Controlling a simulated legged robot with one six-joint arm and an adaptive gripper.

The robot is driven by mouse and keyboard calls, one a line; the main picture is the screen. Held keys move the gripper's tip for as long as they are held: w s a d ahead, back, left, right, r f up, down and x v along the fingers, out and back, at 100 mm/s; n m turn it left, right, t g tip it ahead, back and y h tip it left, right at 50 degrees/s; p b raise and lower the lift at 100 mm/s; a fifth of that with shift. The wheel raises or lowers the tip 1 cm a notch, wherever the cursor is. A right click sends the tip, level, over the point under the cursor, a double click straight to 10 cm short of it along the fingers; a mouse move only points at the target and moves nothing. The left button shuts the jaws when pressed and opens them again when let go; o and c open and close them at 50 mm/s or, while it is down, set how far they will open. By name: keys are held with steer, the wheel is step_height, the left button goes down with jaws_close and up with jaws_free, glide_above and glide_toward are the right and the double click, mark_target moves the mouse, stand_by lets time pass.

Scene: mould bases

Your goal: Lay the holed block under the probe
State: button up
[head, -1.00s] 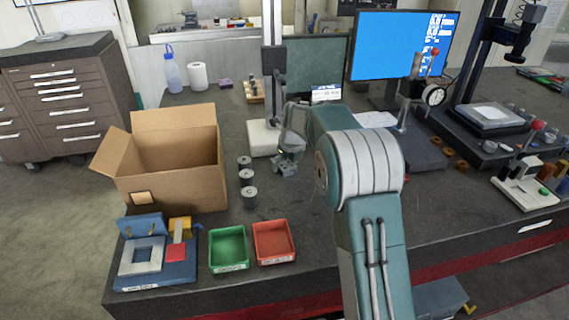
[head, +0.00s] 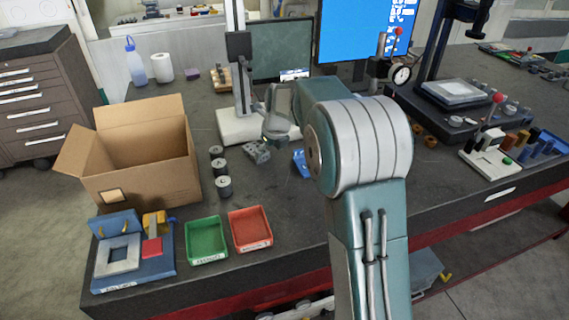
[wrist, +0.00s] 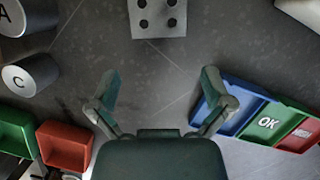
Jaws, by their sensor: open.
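The holed block, pale grey with dark round holes, shows at the top of the wrist view (wrist: 157,18), cut off by the edge. It lies on the dark bench, beyond my open gripper (wrist: 160,100) and apart from it. Nothing is between the fingers. In the head view my gripper (head: 257,152) hangs low over the bench, right of the grey cylinders; I cannot make out the block there. A column stand with a dark carriage (head: 239,46) and white base (head: 229,127) stands behind it. A dial gauge (head: 401,75) is further right. I cannot tell which carries the probe.
Several lettered grey cylinders (head: 223,187) stand on the left. A cardboard box (head: 150,182), green bin (head: 206,240) and red bin (head: 250,229) are also left. A blue, green and red tray (wrist: 268,125) lies right of my gripper. Bench between is clear.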

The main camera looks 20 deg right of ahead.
steer(key=s+d, duration=0.1)
steer(key=s, duration=0.3)
steer(key=s+d, duration=0.1)
steer(key=s, duration=0.1)
steer(key=shift+s+d, duration=0.15)
steer(key=shift+d, duration=0.15)
steer(key=s+a+r+n+t, duration=0.1)
steer(key=s+a+r+n, duration=0.1)
steer(key=s+r+n, duration=0.45)
steer(key=s+a+r+n, duration=0.2)
steer(key=s+r+n, duration=0.2)
steer(key=s+n, duration=0.5)
steer(key=s+n+t+h, duration=0.1)
steer(key=s+n, duration=1.3)
steer(key=n, duration=0.2)
steer(key=shift+s+a+f, duration=0.25)
steer(key=shift+a, duration=0.2)
